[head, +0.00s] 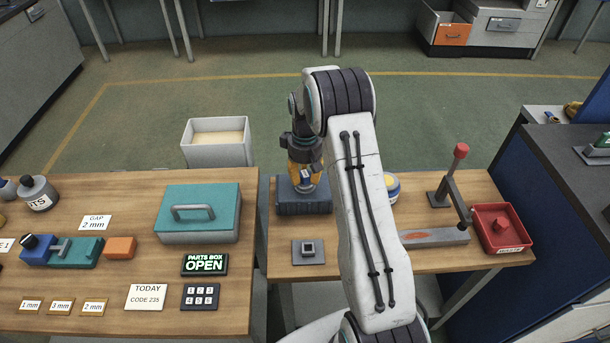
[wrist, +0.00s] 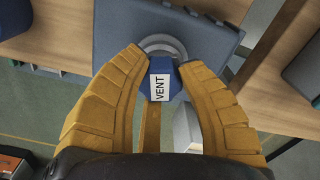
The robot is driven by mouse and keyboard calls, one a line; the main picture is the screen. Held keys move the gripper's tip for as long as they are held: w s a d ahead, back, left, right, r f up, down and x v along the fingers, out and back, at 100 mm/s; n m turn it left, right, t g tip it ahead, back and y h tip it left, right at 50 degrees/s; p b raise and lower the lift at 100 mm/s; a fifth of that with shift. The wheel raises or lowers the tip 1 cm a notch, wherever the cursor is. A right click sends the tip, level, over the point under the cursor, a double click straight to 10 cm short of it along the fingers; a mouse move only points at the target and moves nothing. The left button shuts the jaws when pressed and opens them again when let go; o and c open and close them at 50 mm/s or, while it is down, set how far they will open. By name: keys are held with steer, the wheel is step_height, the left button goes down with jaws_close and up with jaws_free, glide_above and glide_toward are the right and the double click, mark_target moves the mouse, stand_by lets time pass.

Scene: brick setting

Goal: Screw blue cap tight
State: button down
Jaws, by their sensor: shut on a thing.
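The blue cap (wrist: 164,80) carries a white label reading VENT. In the wrist view it sits between the fingertips of my gripper (wrist: 161,62), which is shut on it. Just beyond the cap is a grey round collar (wrist: 163,43) on a dark blue block (wrist: 120,42). I cannot tell how far the cap is seated on the collar. In the head view my gripper (head: 305,178) points down over the dark blue block (head: 304,206) on the right-hand table. The cap is hard to make out there.
A small grey square fixture (head: 308,251) lies in front of the block. My arm partly hides a round white, blue and yellow thing (head: 392,186). A lever press (head: 452,190) and a red tray (head: 503,229) stand at right. A teal-lidded box (head: 200,211) stands on the left table.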

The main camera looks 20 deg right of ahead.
mark_target(305, 174)
steer(key=m, duration=0.4)
steer(key=shift+s+f+m+b, duration=0.15)
steer(key=shift+m+b, duration=0.15)
steer(key=shift+b, duration=0.1)
steer(key=shift+c, duration=1.6)
jaws_free()
steer(key=shift+r, duration=0.3)
steer(key=shift+r+p, duration=1.95)
steer(key=shift+r, duration=0.95)
